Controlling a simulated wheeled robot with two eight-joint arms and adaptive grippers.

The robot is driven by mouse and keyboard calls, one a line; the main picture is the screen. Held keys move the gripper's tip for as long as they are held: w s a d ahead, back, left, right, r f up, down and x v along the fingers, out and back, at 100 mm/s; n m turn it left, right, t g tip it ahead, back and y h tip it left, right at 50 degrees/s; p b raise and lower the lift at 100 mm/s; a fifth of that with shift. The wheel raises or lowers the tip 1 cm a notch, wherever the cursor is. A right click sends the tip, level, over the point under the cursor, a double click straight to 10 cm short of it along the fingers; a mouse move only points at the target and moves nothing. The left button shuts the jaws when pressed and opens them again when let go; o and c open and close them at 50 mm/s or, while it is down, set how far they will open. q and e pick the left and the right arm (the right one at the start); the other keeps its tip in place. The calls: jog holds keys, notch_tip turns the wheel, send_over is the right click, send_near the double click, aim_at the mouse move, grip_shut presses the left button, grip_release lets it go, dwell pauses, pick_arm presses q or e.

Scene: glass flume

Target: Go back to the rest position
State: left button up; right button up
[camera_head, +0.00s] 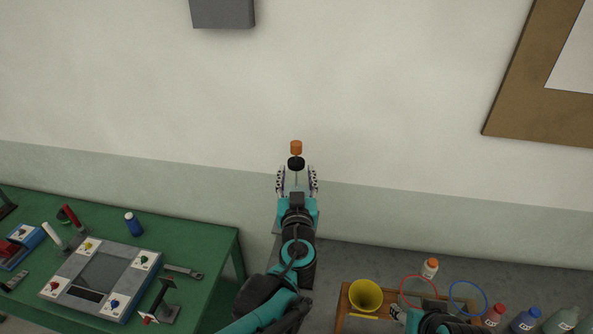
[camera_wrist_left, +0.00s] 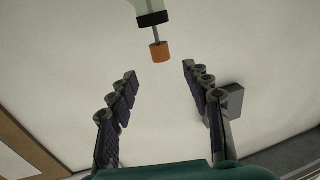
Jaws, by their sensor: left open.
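My left gripper (camera_head: 297,178) is open, in the middle of the head view, in front of the pale wall. In the left wrist view its two fingers (camera_wrist_left: 160,80) stand wide apart with nothing pressed between them. A thing with an orange end (camera_wrist_left: 160,52), a thin rod, a black collar and a pale body shows beyond the fingertips. Its orange part also shows in the head view (camera_head: 296,147), just above the gripper. I cannot tell how far away it is. Part of my right arm (camera_head: 440,323) shows at the bottom right; its finger state is unclear.
A green table (camera_head: 212,258) at left carries a grey board (camera_head: 132,256), a blue bottle (camera_head: 133,224) and tools. A wooden tray (camera_head: 343,304) at lower right has a yellow funnel (camera_head: 366,296) and coloured rings. Several bottles stand beside it. A grey box (camera_head: 222,13) is on the wall.

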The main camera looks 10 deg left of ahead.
pick_arm(q)
jog(key=s+a+f+n+g+y+b, duration=0.1)
jog(key=s+a+f+g+b, duration=0.3)
jog(key=f+b, duration=0.55)
jog(key=s+a+f+g+y+b, duration=0.15)
jog(key=s+a+f+b, duration=0.4)
jog(key=f, duration=0.65)
jog(key=s+d+f+m+g+h+b, duration=0.1)
jog(key=s+f+b, duration=0.5)
jog(key=f, duration=0.6)
jog(key=s+d+f+m+g+h+b, duration=0.2)
jog(key=s+f+g+h+b, duration=0.2)
jog(key=s+f+b, duration=0.3)
notch_tip(320, 180, down, 5)
jog(key=h+b, duration=0.1)
jog(key=b, duration=0.2)
jog(key=shift+s+d, duration=0.25)
jog(key=shift+s, duration=0.05)
dwell(0.8)
